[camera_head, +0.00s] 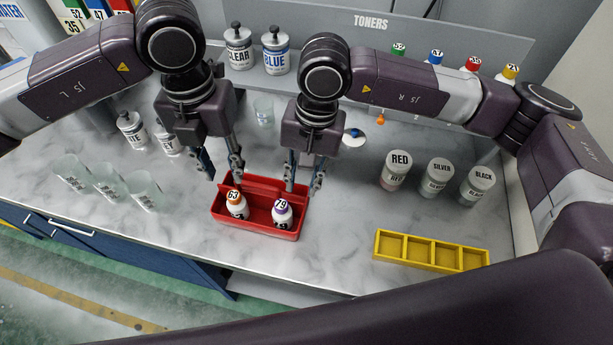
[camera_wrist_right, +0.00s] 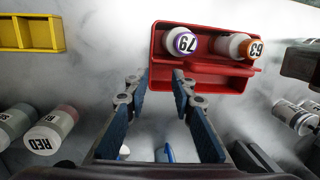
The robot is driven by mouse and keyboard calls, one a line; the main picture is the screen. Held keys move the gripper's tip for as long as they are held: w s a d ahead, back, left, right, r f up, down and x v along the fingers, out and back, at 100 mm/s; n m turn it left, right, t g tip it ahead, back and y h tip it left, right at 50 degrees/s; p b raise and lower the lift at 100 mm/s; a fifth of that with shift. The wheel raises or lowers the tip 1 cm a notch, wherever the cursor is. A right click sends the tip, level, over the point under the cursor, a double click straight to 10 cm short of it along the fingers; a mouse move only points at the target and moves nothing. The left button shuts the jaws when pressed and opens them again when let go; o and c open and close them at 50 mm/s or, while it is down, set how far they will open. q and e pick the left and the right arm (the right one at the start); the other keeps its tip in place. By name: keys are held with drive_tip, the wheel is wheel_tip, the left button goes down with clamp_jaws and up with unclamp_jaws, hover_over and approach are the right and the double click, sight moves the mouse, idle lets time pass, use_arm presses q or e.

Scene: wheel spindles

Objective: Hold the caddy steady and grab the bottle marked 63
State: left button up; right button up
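The red caddy (camera_head: 228,215) stands on the marble counter and also shows in the right wrist view (camera_wrist_right: 215,82). My left gripper (camera_head: 222,176) is open and empty, just behind the caddy's left end. My right gripper (camera_head: 304,188) is open at the caddy's right end. In the right wrist view (camera_wrist_right: 154,78), one fingertip overlaps the caddy's edge; contact cannot be told.
An empty yellow divided tray (camera_head: 432,251) lies at front right. RED (camera_head: 396,170), SILVER (camera_head: 437,178) and BLACK (camera_head: 477,186) jars stand behind it. Clear glasses (camera_head: 108,182) stand at left, with white bottles (camera_head: 132,131) behind. A toner shelf runs along the back.

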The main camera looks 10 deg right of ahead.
sight(307, 198)
drive_tip(key=shift+w+d+f+m+t+h, duration=0.35)
drive_tip(key=shift+d+f+h, duration=0.2)
drive_tip(key=shift+h, duration=0.25)
wheel_tip(307, 198, down, 7)
drive_tip(key=shift+f, duration=0.2)
drive_tip(key=shift+c, duration=0.4)
clamp_jaws()
